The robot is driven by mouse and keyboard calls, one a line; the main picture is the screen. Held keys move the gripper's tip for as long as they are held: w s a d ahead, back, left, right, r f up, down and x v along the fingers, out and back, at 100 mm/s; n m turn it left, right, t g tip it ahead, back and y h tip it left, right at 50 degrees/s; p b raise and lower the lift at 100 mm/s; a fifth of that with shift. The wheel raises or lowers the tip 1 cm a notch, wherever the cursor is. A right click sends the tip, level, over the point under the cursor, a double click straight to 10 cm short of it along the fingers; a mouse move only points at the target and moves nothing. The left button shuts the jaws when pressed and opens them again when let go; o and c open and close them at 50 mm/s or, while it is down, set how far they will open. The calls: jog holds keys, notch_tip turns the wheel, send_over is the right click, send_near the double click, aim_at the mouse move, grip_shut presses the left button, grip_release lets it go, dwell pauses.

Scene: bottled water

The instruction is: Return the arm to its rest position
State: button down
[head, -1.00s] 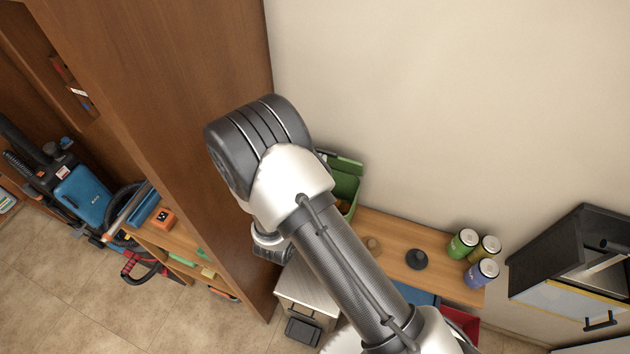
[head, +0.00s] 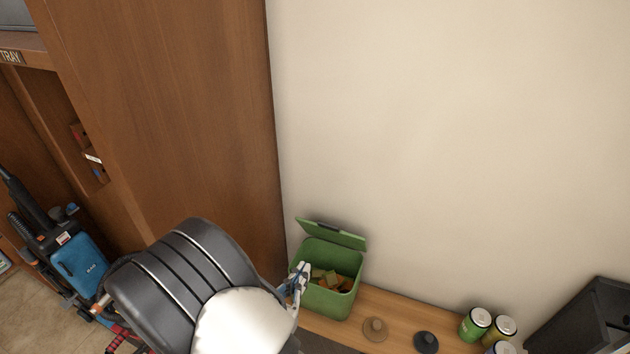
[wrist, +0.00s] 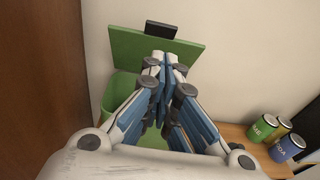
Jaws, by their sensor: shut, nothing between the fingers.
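My gripper (head: 301,272) shows in the head view just left of the open green bin, partly hidden behind my own arm. In the wrist view my gripper (wrist: 164,56) is shut, its blue and white fingers together with nothing between them. The fingertips overlap the raised green lid in that view. My arm fills the lower middle of the head view.
The green bin (head: 325,300) stands open on a wooden shelf (head: 395,310) with brownish pieces inside. Several cans, including a green one (head: 474,324), stand at right. A tall wooden panel (head: 215,130) rises at left. A blue vacuum cleaner (head: 80,268) stands further left.

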jog(key=s+d+r+m+g+h+b, duration=0.25)
jog(key=d+m+g, duration=0.2)
jog(key=d, duration=0.25)
jog(key=s+d+r+m+g+h+b, duration=0.1)
jog(key=s+d+m+g+b, duration=0.15)
jog(key=d+m, duration=0.4)
jog(key=s+d+r+m+g+h+b, duration=0.1)
jog(key=s+d+m+g+h+b, duration=0.15)
jog(key=d+m+g, duration=0.4)
jog(key=s+d+f+m+g+y+b, duration=0.1)
jog(key=s+d+f+m+y+b, duration=0.1)
jog(key=s+d+m+y+b, duration=0.45)
jog(key=s+a+m+t+y+b, duration=0.2)
jog(key=s+a+m+t+y, duration=0.2)
jog(key=s+a+m+y, duration=0.2)
jog(key=shift+a+m+b, duration=0.4)
jog(key=shift+a+m, duration=0.3)
jog(key=shift+a, duration=0.05)
